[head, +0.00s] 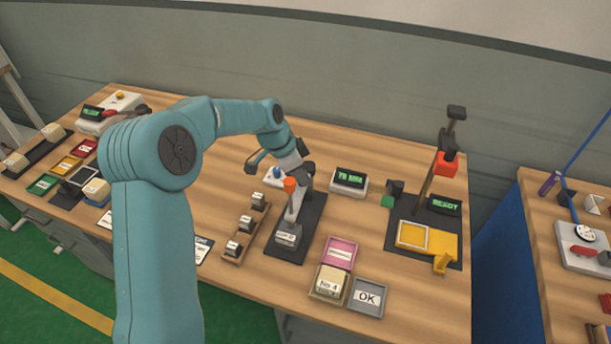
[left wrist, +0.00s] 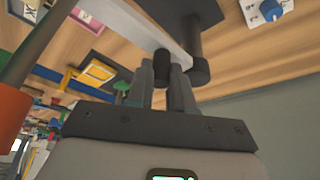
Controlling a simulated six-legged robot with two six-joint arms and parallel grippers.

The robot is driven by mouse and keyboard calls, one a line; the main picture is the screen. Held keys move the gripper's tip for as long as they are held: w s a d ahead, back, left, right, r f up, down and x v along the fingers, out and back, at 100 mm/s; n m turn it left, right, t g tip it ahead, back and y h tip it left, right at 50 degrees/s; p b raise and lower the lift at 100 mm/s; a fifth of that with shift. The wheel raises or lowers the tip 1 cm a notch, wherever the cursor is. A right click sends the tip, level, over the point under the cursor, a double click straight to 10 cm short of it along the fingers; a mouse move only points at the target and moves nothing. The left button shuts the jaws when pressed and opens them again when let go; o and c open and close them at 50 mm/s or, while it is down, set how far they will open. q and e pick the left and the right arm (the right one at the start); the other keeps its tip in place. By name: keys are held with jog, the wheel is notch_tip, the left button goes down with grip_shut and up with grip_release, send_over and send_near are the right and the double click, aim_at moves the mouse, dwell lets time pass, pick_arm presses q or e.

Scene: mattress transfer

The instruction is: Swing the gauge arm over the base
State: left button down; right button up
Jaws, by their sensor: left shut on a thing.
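The gauge arm is a light grey bar (head: 297,205) running lengthwise above a dark base plate (head: 311,221) in the head view. An orange cylinder (head: 290,185) stands near its far end, and a labelled grey block (head: 288,235) sits at the near end of the plate. My left gripper (head: 303,170) is at the bar's far end. In the left wrist view the fingers (left wrist: 165,85) are closed around a dark peg (left wrist: 161,62) by the end of the grey bar (left wrist: 135,32). The exact contact is partly hidden in the head view.
A lit display (head: 349,181) stands right of the base. A rack of small blocks (head: 245,226) is to its left. Pink (head: 341,252) and grey (head: 367,297) trays are at front right. A yellow fixture with a tall post (head: 428,239) stands farther right.

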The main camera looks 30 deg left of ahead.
pick_arm(q)
jog(key=shift+s+a+f+m, duration=0.1)
jog(key=shift+a+m, duration=0.1)
jog(key=shift+m, duration=0.2)
jog(key=c, duration=1.2)
grip_release()
jog(key=shift+o, duration=0.9)
jog(key=b+v, duration=0.1)
jog(key=v, duration=1.5)
jog(key=shift+w+a, duration=0.25)
